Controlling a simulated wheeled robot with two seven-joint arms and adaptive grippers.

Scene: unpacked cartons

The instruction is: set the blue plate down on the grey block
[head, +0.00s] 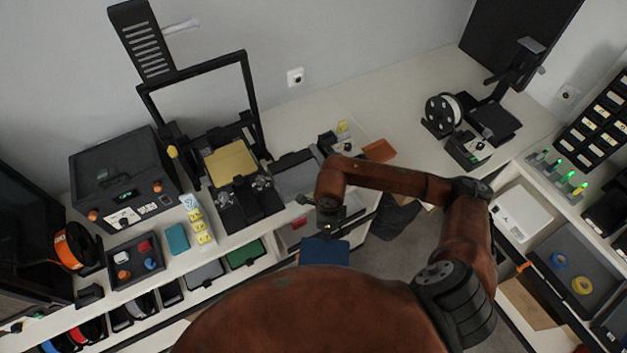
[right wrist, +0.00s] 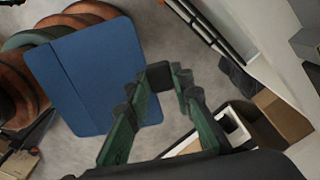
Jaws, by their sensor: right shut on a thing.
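The blue plate (head: 325,252) hangs below my right gripper (head: 328,228) in the head view, in front of the bench edge. In the right wrist view the blue plate (right wrist: 85,75) is a flat rounded rectangle with a crease line, left of the green-and-black fingers (right wrist: 165,78). My right gripper is shut on the plate; the exact contact is hard to see. A flat dark-grey piece (head: 297,174) on the bench behind the gripper may be the grey block; I cannot tell for sure. My left gripper is not in view.
A printer with a yellow bed (head: 230,162) stands left of the grey piece. An orange tray (head: 379,150) lies to its right. Bins, including a green one (head: 245,253), sit under the bench edge. The bench right of the orange tray has free room.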

